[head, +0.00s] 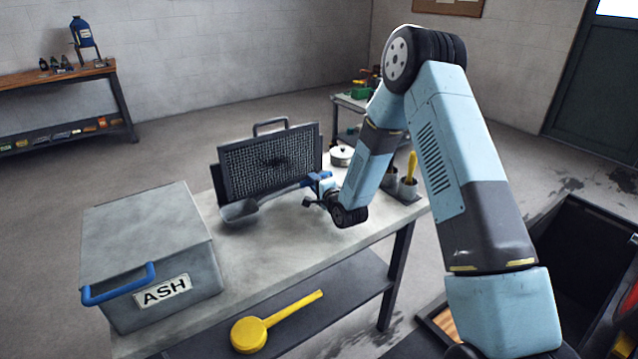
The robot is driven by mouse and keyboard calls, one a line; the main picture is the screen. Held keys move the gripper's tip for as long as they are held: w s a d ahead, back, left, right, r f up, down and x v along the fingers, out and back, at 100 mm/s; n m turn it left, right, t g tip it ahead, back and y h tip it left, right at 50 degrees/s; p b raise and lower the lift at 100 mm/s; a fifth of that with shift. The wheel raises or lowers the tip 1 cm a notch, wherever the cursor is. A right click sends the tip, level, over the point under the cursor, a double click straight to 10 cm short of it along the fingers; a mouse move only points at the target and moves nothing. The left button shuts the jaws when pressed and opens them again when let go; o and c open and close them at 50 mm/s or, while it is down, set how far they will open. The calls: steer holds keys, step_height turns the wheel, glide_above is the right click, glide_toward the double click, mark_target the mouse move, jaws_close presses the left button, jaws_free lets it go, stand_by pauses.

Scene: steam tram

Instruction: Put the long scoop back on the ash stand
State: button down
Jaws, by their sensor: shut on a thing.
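A long scoop with a grey pan (239,210) and a thin dark shaft is low over the grey stand top (290,240), in front of a dark mesh screen (270,165). My gripper (314,190) is shut on the blue handle at the scoop's right end. The pan points left. I cannot tell whether the pan touches the top. A grey box marked ASH (150,240), with a blue handle, stands at the stand's left end. The fingertips are small and partly hidden by the wrist.
A yellow ladle (250,334) lies on the stand's lower shelf. A lidded white pot (341,155) and cups (408,188), one holding a yellow-handled tool, are behind my wrist. A workbench (60,80) stands far left.

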steer(key=shift+f, duration=0.15)
steer(key=c, duration=0.9)
jaws_free()
steer(key=shift+c, duration=0.2)
